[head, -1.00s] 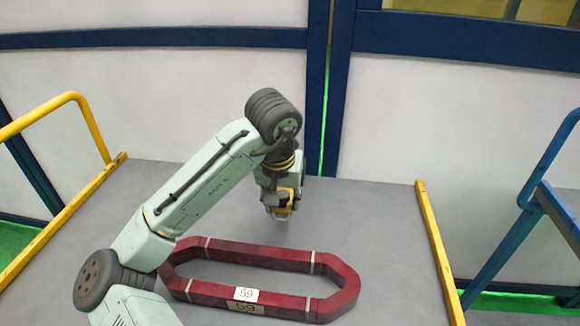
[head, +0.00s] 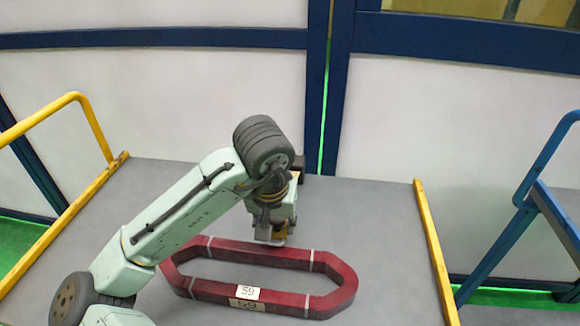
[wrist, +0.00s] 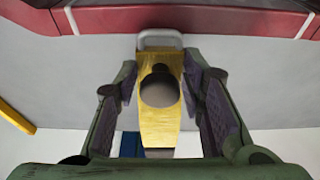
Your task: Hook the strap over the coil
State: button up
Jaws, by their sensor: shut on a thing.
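The coil (head: 338,268) is a dark red, elongated closed ring with white bands, lying flat on the grey table. Its side also crosses the top of the wrist view (wrist: 200,20). My gripper (head: 272,234) is just behind the coil's far side, above the table. It is shut on the strap (wrist: 157,127), a yellow piece with a round opening and a light grey end bar. In the wrist view the fingers hold it from both sides. The grey end points at the coil and looks close to its side; I cannot tell whether they touch. In the head view my gripper hides most of the strap.
The grey table (head: 390,230) is bare right of the coil. A yellow rail (head: 440,250) runs along its right edge, and a yellow handrail (head: 92,125) stands at the left. Blue steps (head: 530,205) stand at the right. Labels marked 59 (head: 247,292) are on the coil's near side.

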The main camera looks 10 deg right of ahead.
aim_at(262, 301)
jog(key=shift+s+a, duration=0.25)
jog(key=shift+s, duration=0.55)
